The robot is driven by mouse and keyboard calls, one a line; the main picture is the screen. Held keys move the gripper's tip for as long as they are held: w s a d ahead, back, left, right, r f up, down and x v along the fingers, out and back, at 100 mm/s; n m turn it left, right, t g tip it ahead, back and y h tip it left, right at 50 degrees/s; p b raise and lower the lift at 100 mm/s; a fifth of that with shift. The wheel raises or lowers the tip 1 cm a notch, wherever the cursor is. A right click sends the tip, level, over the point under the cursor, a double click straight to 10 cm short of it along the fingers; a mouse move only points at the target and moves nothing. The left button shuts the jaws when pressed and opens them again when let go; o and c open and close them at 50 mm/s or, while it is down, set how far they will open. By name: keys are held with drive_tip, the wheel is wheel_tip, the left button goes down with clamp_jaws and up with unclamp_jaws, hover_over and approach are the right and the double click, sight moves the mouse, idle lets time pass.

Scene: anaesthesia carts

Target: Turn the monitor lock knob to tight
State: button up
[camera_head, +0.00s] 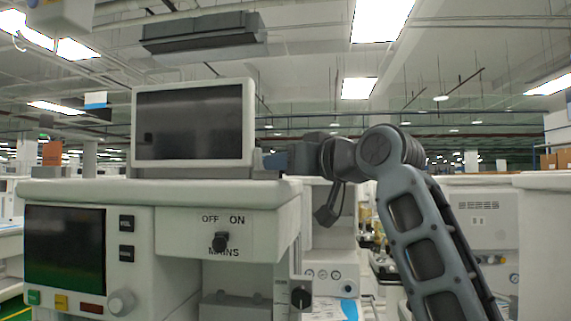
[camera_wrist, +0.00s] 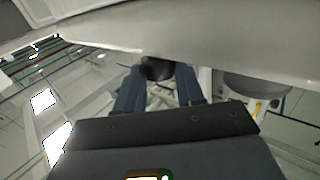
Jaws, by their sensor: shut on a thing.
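The monitor (camera_head: 190,125) stands upright on top of the anaesthesia cart (camera_head: 160,193), its dark screen facing me. My gripper (camera_head: 272,161) reaches in from the right at the monitor's lower right side, just above the cart top. In the wrist view, the two blue fingers of my gripper (camera_wrist: 158,76) are closed on a dark round knob (camera_wrist: 156,66), which sits below a pale casing edge. In the head view the knob is hidden by the gripper and monitor. I cannot read the knob's angle or any lock marking.
The cart front has a MAINS OFF/ON switch (camera_head: 221,242), a dark display (camera_head: 65,248), a grey dial (camera_head: 121,302) and a black knob (camera_head: 300,293) at lower right. Another pale cabinet (camera_head: 545,235) stands at the right. Open space lies above the cart top.

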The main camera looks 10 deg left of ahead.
drive_tip(key=o, duration=1)
drive_tip(key=shift+o, duration=0.2)
drive_tip(key=shift+f, duration=0.1)
